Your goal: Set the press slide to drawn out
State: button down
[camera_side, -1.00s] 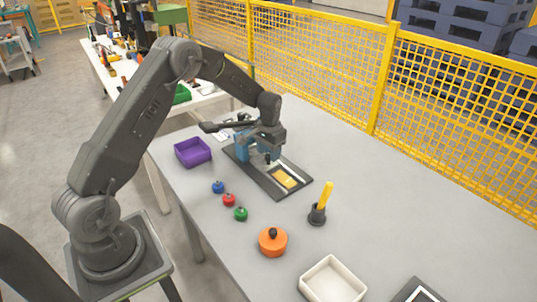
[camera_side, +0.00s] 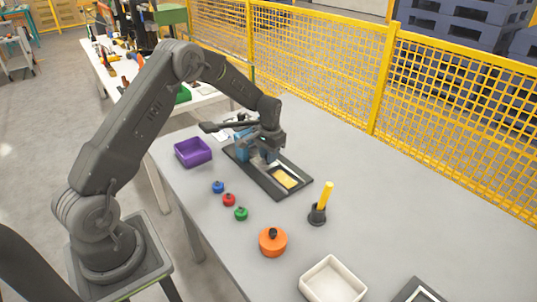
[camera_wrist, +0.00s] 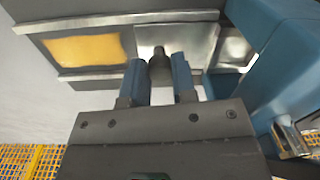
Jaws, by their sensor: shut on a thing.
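The press stands on a dark base (camera_side: 297,190) with pale rails, and its blue frame (camera_side: 243,152) is partly hidden by my gripper. The press slide (camera_wrist: 181,35) is a bright metal plate between the rails, with a dark upright knob (camera_wrist: 160,68). In the side view my gripper (camera_side: 267,153) is low over the base beside the blue frame, and the grip itself is too small to make out.
A purple bin (camera_side: 193,152) stands left of the press. Blue (camera_side: 218,187), red (camera_side: 229,200) and green (camera_side: 241,214) knobbed pieces, an orange round piece (camera_side: 273,241) and a yellow-handled tool in a dark cup (camera_side: 317,213) stand in front. A white tray (camera_side: 332,281) is nearer.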

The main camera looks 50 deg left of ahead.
jog(key=d, duration=1)
jog(key=shift+d, duration=0.3)
jog(key=c, duration=1)
grip_release()
jog(key=shift+o, duration=0.3)
jog(key=shift+a+r, duration=0.1)
jog(key=shift+r, duration=0.05)
jog(key=shift+r, duration=0.35)
notch_tip(320, 180, up, 13)
jog(key=shift+d, duration=0.35)
